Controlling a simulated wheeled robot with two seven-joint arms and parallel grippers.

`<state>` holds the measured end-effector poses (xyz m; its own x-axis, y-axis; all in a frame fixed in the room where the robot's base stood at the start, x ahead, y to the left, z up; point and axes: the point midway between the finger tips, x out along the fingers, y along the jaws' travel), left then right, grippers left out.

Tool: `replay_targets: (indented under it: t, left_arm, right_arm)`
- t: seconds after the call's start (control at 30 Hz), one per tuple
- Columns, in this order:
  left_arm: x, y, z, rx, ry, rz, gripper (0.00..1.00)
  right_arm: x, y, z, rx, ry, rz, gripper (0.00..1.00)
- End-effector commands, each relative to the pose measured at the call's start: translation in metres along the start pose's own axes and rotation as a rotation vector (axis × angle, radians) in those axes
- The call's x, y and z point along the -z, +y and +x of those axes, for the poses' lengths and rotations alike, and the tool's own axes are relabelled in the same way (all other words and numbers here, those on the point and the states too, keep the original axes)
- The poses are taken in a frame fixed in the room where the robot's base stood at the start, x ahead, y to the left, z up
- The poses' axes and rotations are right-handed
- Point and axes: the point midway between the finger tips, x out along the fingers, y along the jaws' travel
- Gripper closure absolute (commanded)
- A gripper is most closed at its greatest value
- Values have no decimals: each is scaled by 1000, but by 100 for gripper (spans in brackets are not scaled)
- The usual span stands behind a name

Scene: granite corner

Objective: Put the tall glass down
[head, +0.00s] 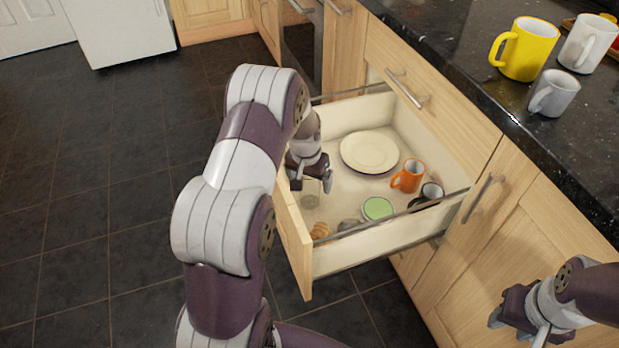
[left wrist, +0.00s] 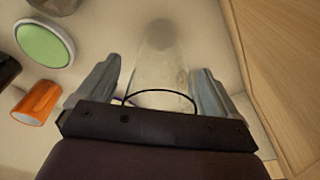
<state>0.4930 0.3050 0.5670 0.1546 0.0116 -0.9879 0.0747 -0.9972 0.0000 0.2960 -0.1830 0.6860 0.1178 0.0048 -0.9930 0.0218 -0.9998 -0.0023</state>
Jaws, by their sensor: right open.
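The tall clear glass (head: 312,192) is in the open drawer's near left corner area in the head view, hard to see. In the left wrist view the glass (left wrist: 162,65) stands out from between the two fingers, its rim close to the palm. My left gripper (head: 309,175) is over the drawer, with its fingers (left wrist: 160,80) on either side of the glass, shut on it. I cannot tell whether the glass's base touches the drawer floor. My right gripper (head: 515,318) is open and empty at the lower right, in front of the cabinet.
The drawer (head: 345,253) holds a cream plate (head: 369,152), an orange mug (head: 408,176), a black mug (head: 430,194), a green-topped round item (head: 377,208) and a croissant-like item (head: 320,231). A yellow mug (head: 528,49) and other cups stand on the dark counter (head: 470,45).

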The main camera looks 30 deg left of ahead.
Motion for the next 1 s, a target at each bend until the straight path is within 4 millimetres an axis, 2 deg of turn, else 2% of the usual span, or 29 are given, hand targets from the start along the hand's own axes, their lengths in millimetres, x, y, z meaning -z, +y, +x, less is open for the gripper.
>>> replay_targets:
  t: [0.17, 0.23, 0.5, 0.6, 0.7, 1.0]
  left_arm:
    - [1, 0, -2, 0, 1, 0, 6]
    - [1, 0, -11, 0, 2, 0, 6]
    - [2, 0, -82, 1, 3, -1, 6]
    - [2, 0, -104, 1, 3, -1, 6]
    - [1, 0, -117, 0, 1, -1, 6]
    - [1, 0, -123, 0, 0, -1, 6]
  right_arm:
    - [0, 0, -1, 0, 0, 0, 57]
    - [0, 0, -4, 0, 0, 0, 57]
    - [3, 0, -28, 0, 0, 0, 57]
    - [4, 0, -34, 0, 0, 0, 57]
    - [4, 0, -36, 0, 0, 0, 57]
    - [4, 0, -36, 0, 0, 0, 57]
